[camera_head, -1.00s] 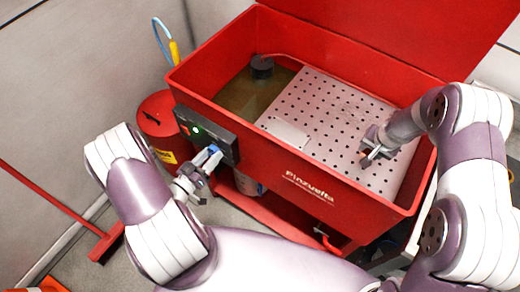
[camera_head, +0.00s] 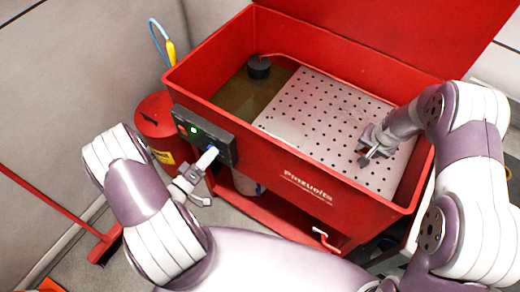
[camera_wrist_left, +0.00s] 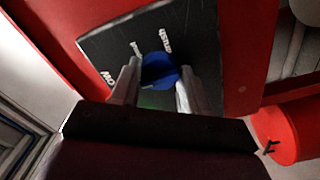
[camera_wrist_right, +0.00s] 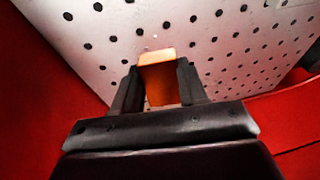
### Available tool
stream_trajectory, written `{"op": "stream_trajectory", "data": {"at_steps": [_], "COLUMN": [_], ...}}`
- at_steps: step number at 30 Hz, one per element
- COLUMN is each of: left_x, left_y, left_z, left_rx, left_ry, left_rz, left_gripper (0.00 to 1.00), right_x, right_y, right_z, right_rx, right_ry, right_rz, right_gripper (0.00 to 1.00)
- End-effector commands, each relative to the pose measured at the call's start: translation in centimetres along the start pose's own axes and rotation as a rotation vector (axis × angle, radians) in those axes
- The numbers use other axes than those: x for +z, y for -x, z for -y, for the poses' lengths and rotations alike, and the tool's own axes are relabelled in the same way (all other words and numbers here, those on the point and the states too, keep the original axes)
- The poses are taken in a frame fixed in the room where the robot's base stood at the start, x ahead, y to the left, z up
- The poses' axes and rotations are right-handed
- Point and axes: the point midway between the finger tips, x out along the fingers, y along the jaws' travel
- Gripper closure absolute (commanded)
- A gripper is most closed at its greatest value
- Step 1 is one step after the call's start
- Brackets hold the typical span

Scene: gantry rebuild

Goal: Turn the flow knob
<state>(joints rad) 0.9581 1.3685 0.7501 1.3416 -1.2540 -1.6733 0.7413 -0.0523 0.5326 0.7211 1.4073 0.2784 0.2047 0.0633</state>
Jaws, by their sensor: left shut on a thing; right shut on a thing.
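The flow knob is a blue round knob (camera_wrist_left: 160,70) on a dark control panel (camera_head: 190,122) on the red basin's front left. White lettering surrounds it in the left wrist view. My left gripper (camera_head: 209,157) is at the panel with its two pale fingers on either side of the knob, shut on it. In the head view the fingers mostly hide the knob. My right gripper (camera_head: 368,157) is over the perforated plate (camera_head: 310,105), shut on a small orange-brown block (camera_wrist_right: 158,78), clear in the right wrist view.
The red basin (camera_head: 330,187) holds murky liquid and a dark round cap (camera_head: 259,67) at the left. A red canister (camera_head: 155,128) stands left of it. A red-handled broom (camera_head: 50,197) leans at the left. A red lever (camera_head: 325,240) is below the basin front.

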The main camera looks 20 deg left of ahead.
Motion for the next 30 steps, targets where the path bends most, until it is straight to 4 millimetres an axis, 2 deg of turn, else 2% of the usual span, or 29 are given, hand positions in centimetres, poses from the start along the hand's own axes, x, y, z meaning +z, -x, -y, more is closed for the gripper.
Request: {"op": "stream_trajectory", "data": {"at_steps": [14,15,17,26,30], "left_x": [0.0,0.0,0.0,0.0,-0.1], "left_y": [0.0,0.0,0.0,0.1,2.0], "left_z": [0.0,0.0,0.0,0.0,0.1], "left_rx": [-0.002,-0.002,-0.001,-0.001,-0.005], "left_ry": [0.017,0.017,0.016,0.015,0.016], "left_rz": [-0.001,-0.001,-0.001,-0.001,-0.006], "left_gripper": [0.85,0.51,0.32,0.30,0.30], "right_x": [0.0,0.0,0.0,0.0,0.0], "right_y": [0.0,0.0,0.0,0.0,0.0], "right_z": [0.0,0.0,0.0,0.0,0.0], "right_rx": [0.000,0.000,0.000,0.000,0.000], "right_ry": [0.000,0.000,0.000,0.000,0.000], "right_rz": [-0.001,-0.001,-0.001,-0.001,-0.001], "right_gripper": [0.95,0.95,0.95,0.95,0.95]}}
